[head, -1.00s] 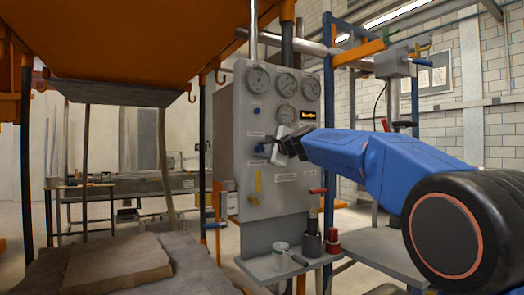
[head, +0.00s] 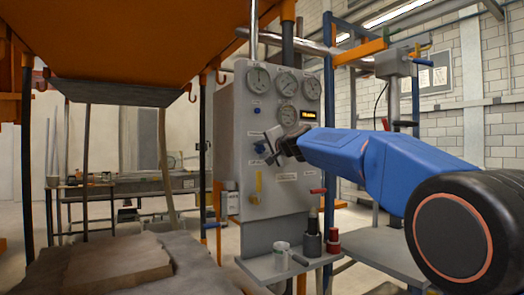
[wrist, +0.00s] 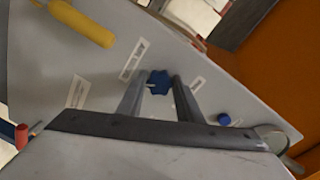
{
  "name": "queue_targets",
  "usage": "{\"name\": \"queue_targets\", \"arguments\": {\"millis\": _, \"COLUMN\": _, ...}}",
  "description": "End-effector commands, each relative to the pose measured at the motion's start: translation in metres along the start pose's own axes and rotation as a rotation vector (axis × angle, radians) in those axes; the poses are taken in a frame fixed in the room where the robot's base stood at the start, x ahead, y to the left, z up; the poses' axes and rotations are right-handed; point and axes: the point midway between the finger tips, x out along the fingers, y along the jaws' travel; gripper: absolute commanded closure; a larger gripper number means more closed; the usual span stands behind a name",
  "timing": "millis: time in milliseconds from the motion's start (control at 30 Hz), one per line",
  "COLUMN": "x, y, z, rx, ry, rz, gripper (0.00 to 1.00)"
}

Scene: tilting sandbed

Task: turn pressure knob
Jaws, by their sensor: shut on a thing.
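The pressure knob is a small blue knob (wrist: 158,82) on the grey control panel (head: 285,205). In the wrist view it sits between my two finger tips, with a pale pointer mark on its left side. My gripper (wrist: 157,90) is shut on it, one finger on each side. In the head view my gripper (head: 268,146) reaches the panel from the right, below the gauges, and partly hides the knob (head: 260,147).
Round gauges (head: 287,83) and a small lit display (head: 308,114) are above. A smaller blue button (wrist: 224,119) and a yellow handle (wrist: 82,23) are on the panel. A shelf (head: 270,267) below holds a mug (head: 281,254). The orange-framed sandbed stands left.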

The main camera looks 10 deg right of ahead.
Motion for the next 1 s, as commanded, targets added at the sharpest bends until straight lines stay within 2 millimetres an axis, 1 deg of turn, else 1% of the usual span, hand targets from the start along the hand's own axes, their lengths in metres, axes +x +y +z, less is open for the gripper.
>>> {"name": "queue_targets", "arguments": {"millis": 233, "x": 0.0007, "y": 0.0023, "z": 0.0016, "rx": -0.047, "ry": 0.000, "rz": 0.003, "gripper": 0.90}}
{"name": "queue_targets", "arguments": {"millis": 633, "x": 0.0007, "y": 0.0025, "z": 0.0017, "rx": -0.052, "ry": 0.000, "rz": 0.003, "gripper": 0.90}}
{"name": "queue_targets", "arguments": {"millis": 667, "x": 0.0007, "y": 0.0025, "z": 0.0017, "rx": -0.052, "ry": 0.000, "rz": 0.003, "gripper": 0.65}}
{"name": "queue_targets", "arguments": {"millis": 700, "x": 0.0007, "y": 0.0024, "z": 0.0017, "rx": -0.052, "ry": 0.000, "rz": 0.003, "gripper": 0.56}}
{"name": "queue_targets", "arguments": {"millis": 733, "x": 0.0006, "y": 0.0023, "z": 0.0015, "rx": -0.052, "ry": 0.001, "rz": 0.003, "gripper": 0.49}}
{"name": "queue_targets", "arguments": {"millis": 1000, "x": 0.0001, "y": 0.0011, "z": 0.0007, "rx": -0.052, "ry": 0.003, "rz": 0.001, "gripper": 0.49}}
